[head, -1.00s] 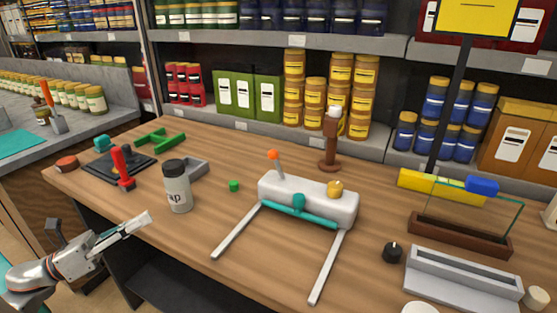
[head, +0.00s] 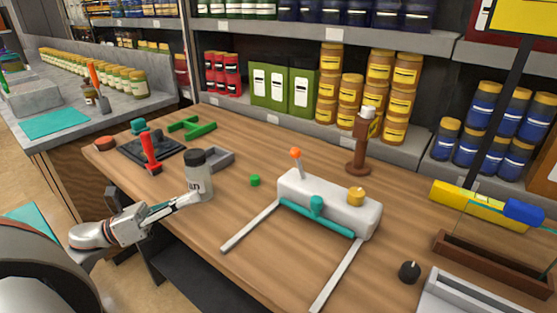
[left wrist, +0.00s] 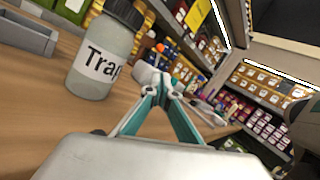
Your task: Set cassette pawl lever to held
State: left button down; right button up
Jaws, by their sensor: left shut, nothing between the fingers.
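A white block (head: 335,200) with two pale rails and a teal crossbar (head: 317,207) stands on the wooden bench. A short lever with an orange tip (head: 296,156) rises from its left end, leaning slightly. No label shows which lever is the cassette pawl lever. My left gripper (head: 197,197) is shut and empty at the bench's front edge, well left of the block. Its closed fingers also show in the left wrist view (left wrist: 160,82). A dark-capped jar (head: 198,178) stands close by the fingertips; contact cannot be told. My right gripper is not in view.
The jar, labelled "Trap" (left wrist: 97,58), stands between the gripper and a grey tray (head: 217,159). A red lever (head: 149,152) on a black plate is at the left. A brown post (head: 360,145) stands behind the block.

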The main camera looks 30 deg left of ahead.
pick_arm(q)
jog(key=p, duration=0.6)
send_near(292, 156)
jog(key=w+a+x, duration=0.1)
jog(key=x, duration=0.4)
jog(key=shift+w+d, duration=0.4)
jog(key=shift+d, duration=0.3)
jog(key=shift+r, duration=0.1)
jog(key=shift+d+r+m+g, duration=0.35)
jog(key=shift+m+g, duration=0.25)
jog(key=shift+m, duration=0.2)
